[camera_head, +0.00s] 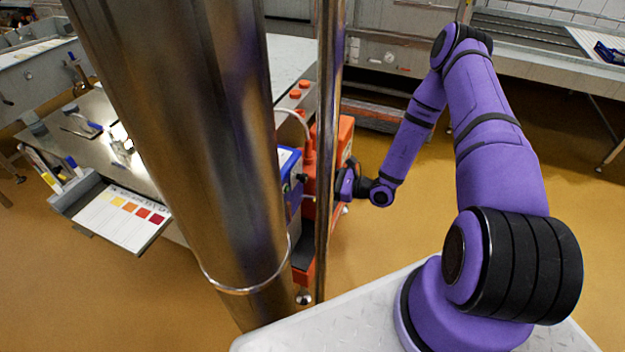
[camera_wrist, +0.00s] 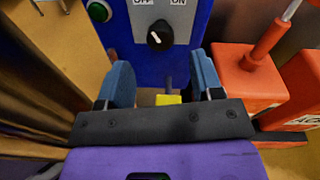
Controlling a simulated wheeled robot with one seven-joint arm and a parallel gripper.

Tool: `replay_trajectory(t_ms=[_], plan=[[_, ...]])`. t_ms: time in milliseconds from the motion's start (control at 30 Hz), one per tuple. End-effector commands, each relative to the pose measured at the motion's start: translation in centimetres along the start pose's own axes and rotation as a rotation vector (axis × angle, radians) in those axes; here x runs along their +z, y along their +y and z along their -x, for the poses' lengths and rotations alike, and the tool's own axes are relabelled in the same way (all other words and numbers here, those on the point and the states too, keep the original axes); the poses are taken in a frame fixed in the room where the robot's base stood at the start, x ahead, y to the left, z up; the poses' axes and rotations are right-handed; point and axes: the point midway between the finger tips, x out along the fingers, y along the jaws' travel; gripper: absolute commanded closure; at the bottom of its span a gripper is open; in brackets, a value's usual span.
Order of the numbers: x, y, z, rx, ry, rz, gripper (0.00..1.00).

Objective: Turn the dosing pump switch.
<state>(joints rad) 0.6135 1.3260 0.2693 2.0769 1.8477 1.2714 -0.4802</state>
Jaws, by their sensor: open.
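The dosing pump switch is a black rotary knob (camera_wrist: 160,36) with a white pointer mark, on a grey plate (camera_wrist: 195,22) fixed to a blue housing. The label above reads OFF at left and ON at right; the pointer's exact setting is hard to tell. The blue pump housing (camera_head: 289,172) also shows in the head view, partly hidden by a steel column. My gripper (camera_wrist: 162,82) is open and empty in the wrist view, its blue-padded fingers apart, below and short of the knob in the picture. In the head view my gripper is mostly hidden beside the orange equipment.
A green button (camera_wrist: 100,12) sits left of the plate. A small yellow part (camera_wrist: 168,99) shows between and below the fingers. Red-orange containers (camera_wrist: 245,75) stand close on the right. A steel worktable (camera_head: 85,120) with a colour chart (camera_head: 122,218) stands at left.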

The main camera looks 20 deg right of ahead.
Motion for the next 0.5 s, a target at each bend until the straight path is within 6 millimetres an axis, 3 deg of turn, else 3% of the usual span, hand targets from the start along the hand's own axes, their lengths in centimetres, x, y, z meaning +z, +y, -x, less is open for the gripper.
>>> replay_trajectory(t_ms=[200,500], plan=[[-0.1,0.0,3.5,-0.001,0.002,0.000,0.40],[0.0,0.0,4.8,0.001,0.000,0.000,0.40]])
